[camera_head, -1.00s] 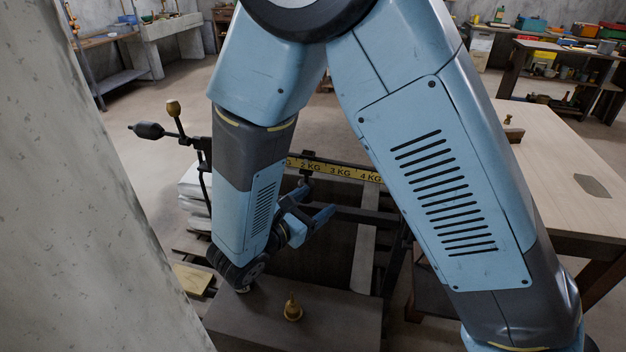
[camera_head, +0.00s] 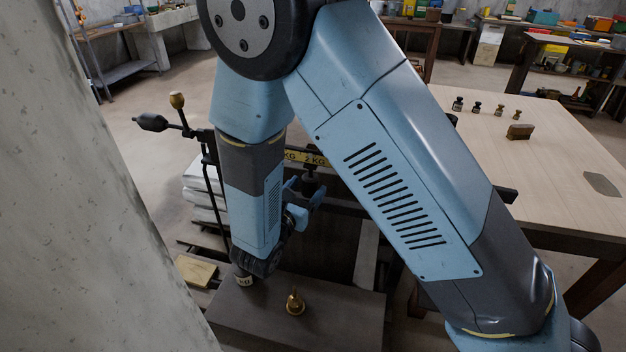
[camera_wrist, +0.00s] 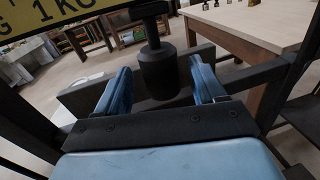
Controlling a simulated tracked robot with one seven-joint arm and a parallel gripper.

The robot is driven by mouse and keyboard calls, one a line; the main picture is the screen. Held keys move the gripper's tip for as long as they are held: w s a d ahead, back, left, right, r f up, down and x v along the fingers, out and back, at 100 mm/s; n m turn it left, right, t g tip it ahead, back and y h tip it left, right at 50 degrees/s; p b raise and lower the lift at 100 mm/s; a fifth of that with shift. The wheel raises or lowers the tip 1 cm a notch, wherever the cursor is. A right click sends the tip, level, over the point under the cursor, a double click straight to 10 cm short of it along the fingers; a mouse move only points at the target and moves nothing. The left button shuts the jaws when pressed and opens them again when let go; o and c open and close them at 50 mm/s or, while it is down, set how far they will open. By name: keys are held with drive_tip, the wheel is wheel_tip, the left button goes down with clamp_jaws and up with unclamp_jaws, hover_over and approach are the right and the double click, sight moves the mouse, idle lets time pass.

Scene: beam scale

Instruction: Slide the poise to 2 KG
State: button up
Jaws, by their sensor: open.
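The poise is a dark cylinder (camera_wrist: 158,72) hanging by a short stem below the beam. It stands between the two blue fingers of my open gripper (camera_wrist: 161,82) in the wrist view, with a visible gap to the left finger; contact at the right finger is unclear. The yellow scale strip (camera_wrist: 58,34) shows "1 KG" left of the stem. In the head view the poise (camera_head: 311,186) hangs under the yellow strip (camera_head: 318,160) near the "2 KG" mark, partly behind my gripper (camera_head: 303,193). My arm hides the rest of the strip.
A brass weight (camera_head: 295,303) stands on the grey platform (camera_head: 340,320) below. A black counterweight (camera_head: 150,122) sticks out at the beam's left end. A wooden table (camera_head: 560,165) with small weights stands right. A concrete wall (camera_head: 90,200) fills the left.

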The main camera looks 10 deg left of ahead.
sight(314, 180)
drive_tip(key=shift+x, duration=2.35)
drive_tip(key=shift+c, duration=0.3)
clamp_jaws()
